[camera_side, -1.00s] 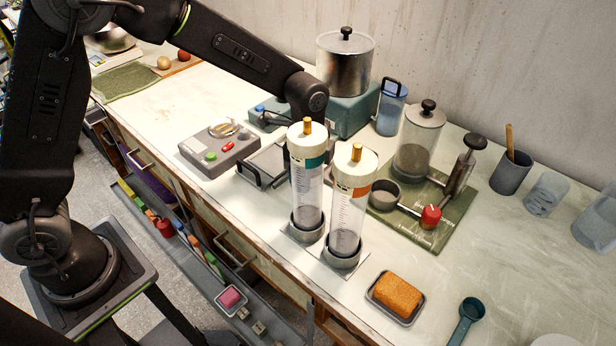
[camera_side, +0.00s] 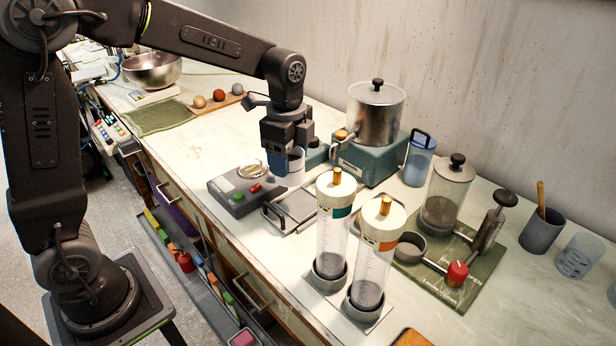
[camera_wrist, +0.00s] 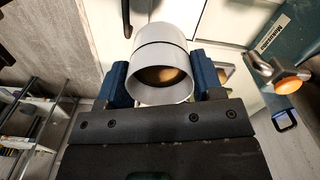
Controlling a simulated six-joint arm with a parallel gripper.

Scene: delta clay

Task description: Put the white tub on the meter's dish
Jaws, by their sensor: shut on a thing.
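My gripper (camera_side: 284,160) points down and is shut on the white tub (camera_side: 296,166), seen at the right edge of the fingers in the side view. In the wrist view the tub (camera_wrist: 158,45) sits between the two blue fingers, its open mouth toward the camera, with something tan and brown inside. The meter (camera_side: 232,199) is a grey box with a green and a red button. Its small dish (camera_side: 252,171) is on top and looks empty. The tub is just right of the meter in the side view; its height above the bench is unclear.
A flat metal tray with a handle (camera_side: 297,208) lies right of the meter. Two tall clear cylinders (camera_side: 330,240) (camera_side: 372,268) stand in front. A teal machine (camera_side: 366,163) bearing a steel pot (camera_side: 376,112) is behind.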

